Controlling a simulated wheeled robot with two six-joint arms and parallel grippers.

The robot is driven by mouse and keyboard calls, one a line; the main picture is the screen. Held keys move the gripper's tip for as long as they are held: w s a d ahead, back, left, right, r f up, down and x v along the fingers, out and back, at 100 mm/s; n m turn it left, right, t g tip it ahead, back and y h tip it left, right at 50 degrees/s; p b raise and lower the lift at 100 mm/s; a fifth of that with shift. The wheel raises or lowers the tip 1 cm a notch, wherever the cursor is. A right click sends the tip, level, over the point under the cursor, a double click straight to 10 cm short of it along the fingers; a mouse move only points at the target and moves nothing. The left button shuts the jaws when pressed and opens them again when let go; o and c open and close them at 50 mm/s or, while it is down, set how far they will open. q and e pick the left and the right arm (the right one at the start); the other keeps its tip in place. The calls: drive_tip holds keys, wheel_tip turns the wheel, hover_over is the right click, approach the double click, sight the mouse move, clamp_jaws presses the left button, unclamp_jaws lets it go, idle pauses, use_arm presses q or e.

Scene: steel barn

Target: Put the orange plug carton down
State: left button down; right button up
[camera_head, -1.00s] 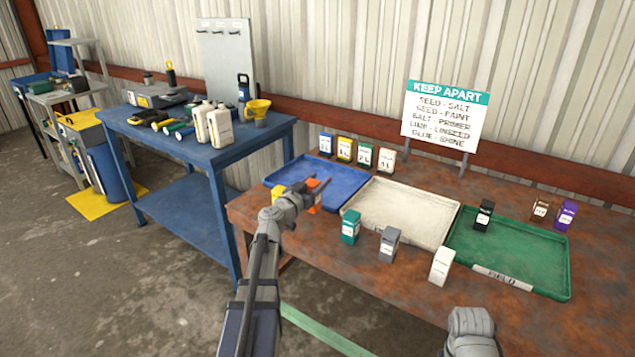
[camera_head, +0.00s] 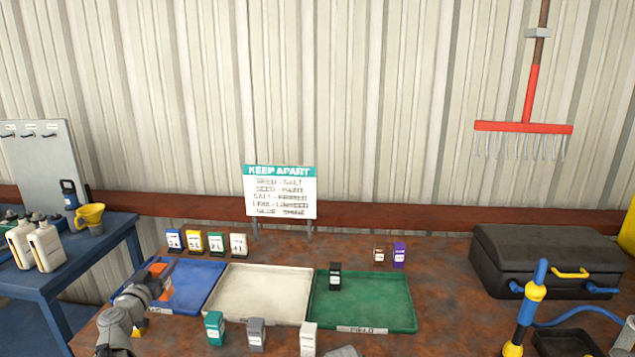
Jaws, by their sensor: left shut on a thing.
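The orange plug carton (camera_head: 159,270) shows at the left end of the table, over the blue tray (camera_head: 197,284). My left gripper (camera_head: 157,285) is shut on it, and the grey fingers hide part of it. I cannot tell whether the carton touches the tray floor. My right gripper (camera_head: 345,352) shows only as a grey tip at the bottom edge, so its jaws cannot be judged.
A white tray (camera_head: 262,292) and a green tray (camera_head: 385,308) with a black carton (camera_head: 335,277) sit to the right. Teal (camera_head: 214,328), grey (camera_head: 257,334) and white (camera_head: 308,339) cartons stand along the front. Several small cartons stand behind the trays. A black case (camera_head: 540,262) is at right.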

use_arm(q)
drive_tip(key=shift+f+b, duration=2.9)
drive_tip(key=shift+f, duration=0.05)
wheel_tip(320, 180, down, 10)
drive_tip(key=b, duration=0.9)
drive_tip(key=shift+r+b, duration=0.2)
drive_tip(key=shift+b, duration=0.15)
drive_tip(key=shift+f, duration=0.15)
drive_tip(key=c, duration=0.8)
unclamp_jaws()
drive_tip(key=shift+f, duration=0.1)
drive_tip(key=o, duration=0.5)
drive_tip(key=shift+c, duration=0.2)
